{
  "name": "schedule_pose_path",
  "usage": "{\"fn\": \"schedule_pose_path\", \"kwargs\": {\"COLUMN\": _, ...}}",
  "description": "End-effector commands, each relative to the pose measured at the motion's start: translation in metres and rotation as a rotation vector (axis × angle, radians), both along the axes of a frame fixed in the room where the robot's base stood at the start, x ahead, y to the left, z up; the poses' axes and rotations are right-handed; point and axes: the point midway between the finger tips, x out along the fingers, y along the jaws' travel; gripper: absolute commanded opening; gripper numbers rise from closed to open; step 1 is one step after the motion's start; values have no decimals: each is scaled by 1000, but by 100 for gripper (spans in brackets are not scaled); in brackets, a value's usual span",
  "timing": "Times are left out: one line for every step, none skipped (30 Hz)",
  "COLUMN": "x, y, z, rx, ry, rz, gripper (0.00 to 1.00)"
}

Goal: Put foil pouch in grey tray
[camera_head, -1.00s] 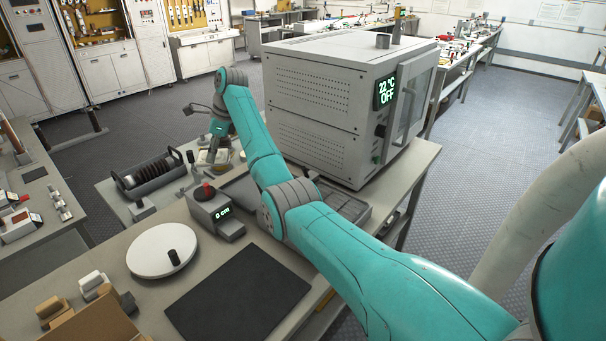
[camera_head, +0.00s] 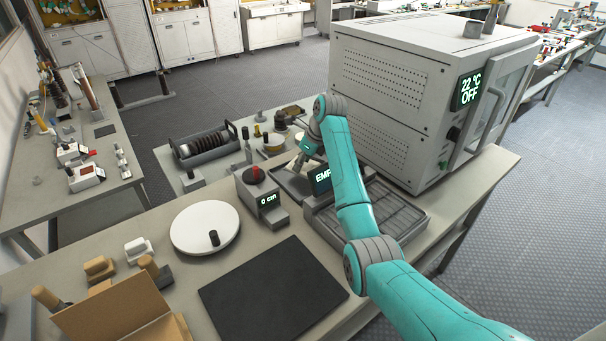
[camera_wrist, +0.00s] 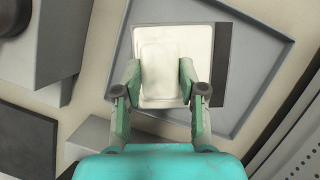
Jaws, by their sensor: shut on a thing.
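The foil pouch (camera_wrist: 160,72) shows in the wrist view as a pale cream, flat rectangle with a raised middle. My gripper (camera_wrist: 160,82) is shut on it, one finger at each side. The grey tray (camera_wrist: 264,82) lies beneath, with its raised rim around the pouch's far and right sides. The pouch is over the tray; I cannot tell whether it touches the tray floor. In the head view my gripper (camera_head: 300,168) is low over the grey tray (camera_head: 284,182), and the pouch is hard to make out there.
A box with a display (camera_head: 320,180) and a ribbed tray (camera_head: 390,215) stand right of the grey tray. The large oven (camera_head: 425,95) stands behind right. A black mat (camera_head: 272,288) and white disc (camera_head: 205,229) lie nearer.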

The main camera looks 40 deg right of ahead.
Motion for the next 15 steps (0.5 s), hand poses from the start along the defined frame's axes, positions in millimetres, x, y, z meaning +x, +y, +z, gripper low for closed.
{"fn": "schedule_pose_path", "kwargs": {"x": 0, "y": 0, "z": -4, "rx": 0, "ry": 0, "rz": 0, "gripper": 0}}
{"fn": "schedule_pose_path", "kwargs": {"x": 0, "y": 0, "z": -7, "rx": 0, "ry": 0, "rz": 0, "gripper": 0}}
{"fn": "schedule_pose_path", "kwargs": {"x": 0, "y": 0, "z": -12, "rx": 1, "ry": 1, "rz": -1, "gripper": 0}}
{"fn": "schedule_pose_path", "kwargs": {"x": -1, "y": 0, "z": -17, "rx": 0, "ry": 2, "rz": -1, "gripper": 0}}
{"fn": "schedule_pose_path", "kwargs": {"x": -1, "y": 0, "z": -21, "rx": 0, "ry": 2, "rz": 0, "gripper": 0}}
{"fn": "schedule_pose_path", "kwargs": {"x": 0, "y": 0, "z": -28, "rx": 0, "ry": 1, "rz": 0, "gripper": 0}}
{"fn": "schedule_pose_path", "kwargs": {"x": 0, "y": 0, "z": -33, "rx": 1, "ry": 3, "rz": 1, "gripper": 0}}
{"fn": "schedule_pose_path", "kwargs": {"x": -1, "y": 0, "z": -37, "rx": 1, "ry": 3, "rz": 1, "gripper": 0}}
{"fn": "schedule_pose_path", "kwargs": {"x": 0, "y": 0, "z": -42, "rx": 0, "ry": 1, "rz": 0, "gripper": 0}}
{"fn": "schedule_pose_path", "kwargs": {"x": 0, "y": 0, "z": -45, "rx": 0, "ry": 1, "rz": 0, "gripper": 0}}
{"fn": "schedule_pose_path", "kwargs": {"x": 0, "y": 0, "z": -47, "rx": 0, "ry": 0, "rz": 1, "gripper": 0}}
{"fn": "schedule_pose_path", "kwargs": {"x": 0, "y": 0, "z": -48, "rx": 0, "ry": 0, "rz": 1, "gripper": 0}}
{"fn": "schedule_pose_path", "kwargs": {"x": 0, "y": 0, "z": -48, "rx": -1, "ry": -1, "rz": 1, "gripper": 0}}
{"fn": "schedule_pose_path", "kwargs": {"x": 0, "y": 0, "z": -47, "rx": -1, "ry": -1, "rz": 1, "gripper": 0}}
{"fn": "schedule_pose_path", "kwargs": {"x": 0, "y": 0, "z": -47, "rx": -1, "ry": -1, "rz": 1, "gripper": 0}}
